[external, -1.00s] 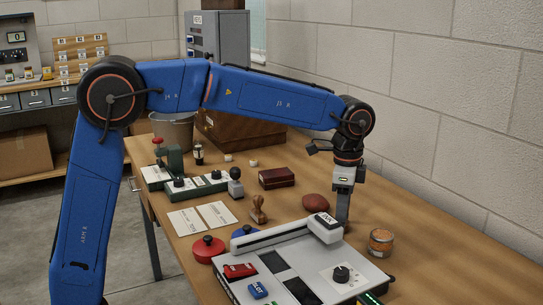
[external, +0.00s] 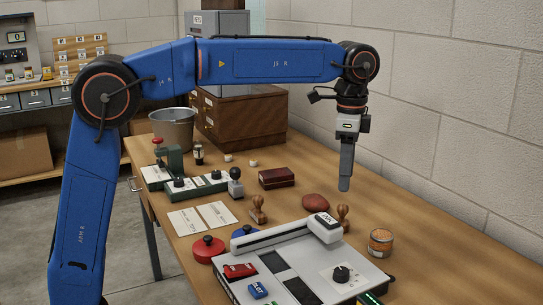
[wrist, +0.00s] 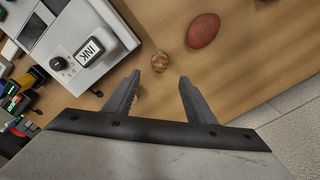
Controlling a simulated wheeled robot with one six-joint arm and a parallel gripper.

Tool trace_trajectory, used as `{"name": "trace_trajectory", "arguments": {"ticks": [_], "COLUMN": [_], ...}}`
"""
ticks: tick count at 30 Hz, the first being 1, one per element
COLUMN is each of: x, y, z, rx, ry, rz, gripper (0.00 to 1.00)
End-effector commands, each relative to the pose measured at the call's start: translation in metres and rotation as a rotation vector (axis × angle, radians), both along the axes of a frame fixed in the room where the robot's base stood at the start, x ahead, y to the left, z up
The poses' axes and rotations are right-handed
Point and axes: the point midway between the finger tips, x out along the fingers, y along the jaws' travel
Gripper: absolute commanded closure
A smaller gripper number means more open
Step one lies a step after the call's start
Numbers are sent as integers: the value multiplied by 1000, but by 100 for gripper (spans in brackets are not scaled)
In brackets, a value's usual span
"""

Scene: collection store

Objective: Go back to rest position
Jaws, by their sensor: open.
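My gripper (external: 346,185) hangs pointing down above the wooden table (external: 420,250). In the wrist view its two fingers (wrist: 160,80) are apart with nothing between them. A wooden-handled stamp (external: 342,216) stands upright on the table just below the fingertips, beside the grey machine with the INK block. It also shows from above in the wrist view (wrist: 160,62), just beyond the fingertips and apart from them.
The grey machine (external: 300,262) with its INK block (external: 326,219) stands at the front. A reddish-brown oval object (external: 316,202), a jar (external: 381,242), a dark red box (external: 276,178) and another wooden stamp (external: 258,209) lie around. A block wall bounds the right.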

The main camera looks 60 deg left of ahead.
Motion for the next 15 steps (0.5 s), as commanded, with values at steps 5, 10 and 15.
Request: {"name": "trace_trajectory", "arguments": {"ticks": [5,10,15], "x": [0,0,-11], "y": [0,0,6], "z": [0,0,1], "rx": [0,0,6], "ry": [0,0,1], "rz": [0,0,15], "gripper": [50,50,50]}}
